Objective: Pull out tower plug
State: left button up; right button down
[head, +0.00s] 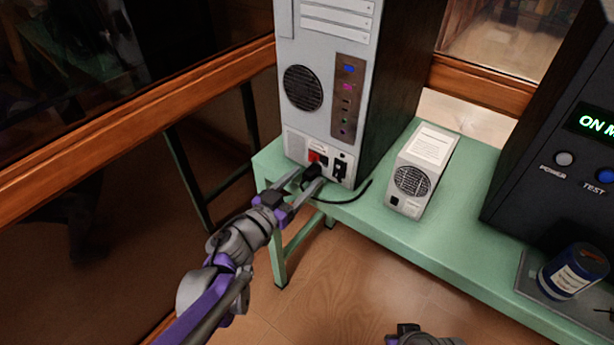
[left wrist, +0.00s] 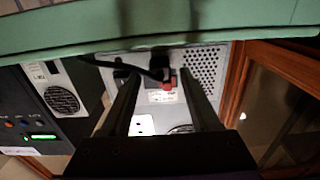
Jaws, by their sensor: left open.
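The grey tower (head: 325,120) stands upright at the left end of a green bench, its back panel facing me. A black plug (head: 312,171) sits at the lower panel, just below a red part (head: 316,158). A black cable (head: 345,200) runs from it along the bench. My left gripper (head: 311,180) is open, with one finger on each side of the plug; I cannot tell whether they touch it. The upside-down left wrist view shows the plug (left wrist: 159,62) between the two spread fingers. My right gripper (head: 410,332) is only partly in view at the bottom edge.
A small white power-supply box (head: 425,165) stands on the green bench (head: 395,232), right of the tower. A large black unit (head: 560,150) with a lit display and a blue can (head: 572,272) are farther right. A wooden rail (head: 130,105) with glass runs behind.

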pick_arm(q)
jog(key=shift+x, duration=0.95)
jog(key=shift+c, duration=0.3)
grip_shut()
jog(key=shift+a, duration=0.1)
dwell(0.4)
